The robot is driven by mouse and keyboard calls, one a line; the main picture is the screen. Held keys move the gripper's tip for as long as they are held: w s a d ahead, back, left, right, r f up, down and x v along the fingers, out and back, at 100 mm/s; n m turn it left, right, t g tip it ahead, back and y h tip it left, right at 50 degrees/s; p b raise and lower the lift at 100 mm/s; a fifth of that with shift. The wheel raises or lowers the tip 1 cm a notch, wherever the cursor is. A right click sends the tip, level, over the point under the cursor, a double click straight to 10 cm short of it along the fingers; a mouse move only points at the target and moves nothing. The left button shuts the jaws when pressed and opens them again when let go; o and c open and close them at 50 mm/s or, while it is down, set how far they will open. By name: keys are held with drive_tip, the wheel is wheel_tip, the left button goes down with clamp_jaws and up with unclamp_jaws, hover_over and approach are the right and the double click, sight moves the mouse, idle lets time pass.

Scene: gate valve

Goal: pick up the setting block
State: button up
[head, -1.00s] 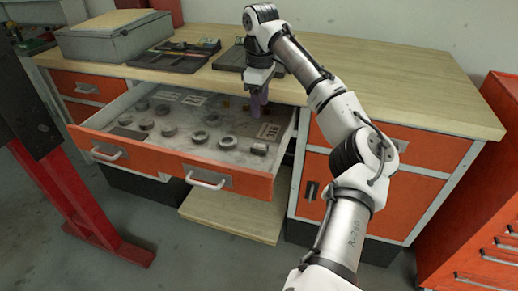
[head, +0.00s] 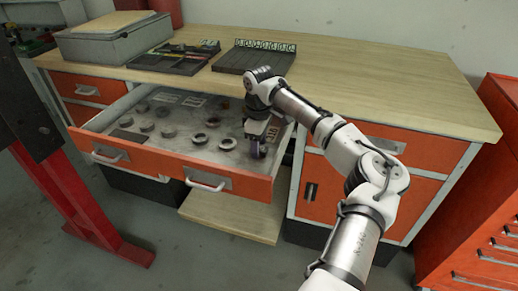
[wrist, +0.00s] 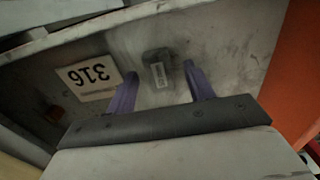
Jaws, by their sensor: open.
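The setting block (wrist: 157,68) is a small dark block with a pale label on its side. In the wrist view it lies on the drawer floor, between and just beyond the fingertips, with a gap on both sides. My gripper (wrist: 159,73) has two purple fingers, spread apart and empty. In the head view my gripper (head: 256,151) reaches down into the front right part of the open drawer (head: 222,172), and the block is hidden behind it. I cannot tell the height of the fingertips above the drawer floor.
Several metal rings (head: 199,138) lie left of my gripper. The orange drawer front (head: 180,170) and the drawer's side wall are close by. A black rack (head: 255,57) and a grey box (head: 115,36) stand on the bench.

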drive_tip(key=shift+f, duration=0.2)
clamp_jaws()
drive_tip(key=shift+r, duration=0.2)
